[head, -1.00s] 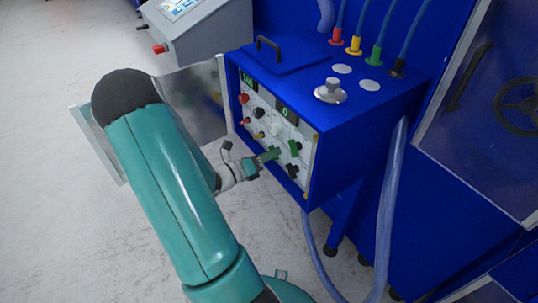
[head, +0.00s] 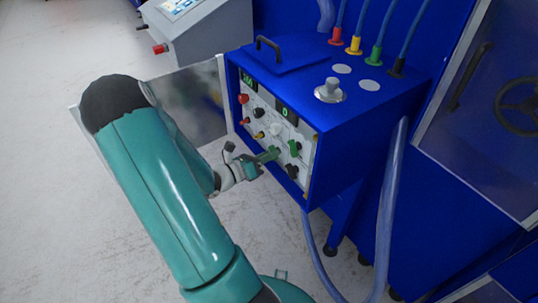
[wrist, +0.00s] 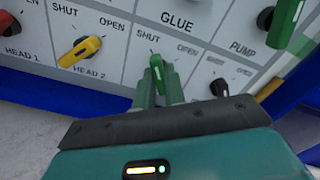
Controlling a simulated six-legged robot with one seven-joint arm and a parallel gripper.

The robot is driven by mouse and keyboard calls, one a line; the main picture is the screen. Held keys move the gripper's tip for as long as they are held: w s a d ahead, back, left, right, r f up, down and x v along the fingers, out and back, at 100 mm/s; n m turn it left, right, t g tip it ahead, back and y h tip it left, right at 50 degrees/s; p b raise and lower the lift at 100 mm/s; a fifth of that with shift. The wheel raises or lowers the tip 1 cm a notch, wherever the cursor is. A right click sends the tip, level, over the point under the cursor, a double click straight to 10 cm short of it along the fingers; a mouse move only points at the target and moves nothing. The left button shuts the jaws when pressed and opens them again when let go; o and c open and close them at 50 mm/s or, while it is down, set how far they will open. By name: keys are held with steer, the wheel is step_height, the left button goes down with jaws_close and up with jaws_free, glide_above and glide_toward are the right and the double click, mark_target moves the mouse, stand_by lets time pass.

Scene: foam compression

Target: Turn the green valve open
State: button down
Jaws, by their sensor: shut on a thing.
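The green valve (wrist: 157,66) is a small green knob on the white panel. It sits below the words SHUT and OPEN, and its pale mark points up, nearer SHUT. My gripper (wrist: 160,82) is shut on it, with one green finger on each side. The fingers and the dark gripper edge hide the valve's lower part. In the head view my gripper (head: 271,156) reaches the front of the blue control box (head: 345,150) from the left, and the valve is mostly hidden there.
The yellow HEAD 2 knob (wrist: 80,50) is to the left of the valve. A black knob (wrist: 219,87) is close to its right, and the green PUMP knob (wrist: 286,22) is at upper right. A hose (head: 390,200) hangs beside the box.

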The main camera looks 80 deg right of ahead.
steer(key=shift+m, duration=7.7)
steer(key=shift+w, duration=0.1)
steer(key=c, duration=1.5)
jaws_free()
steer(key=shift+o, duration=0.2)
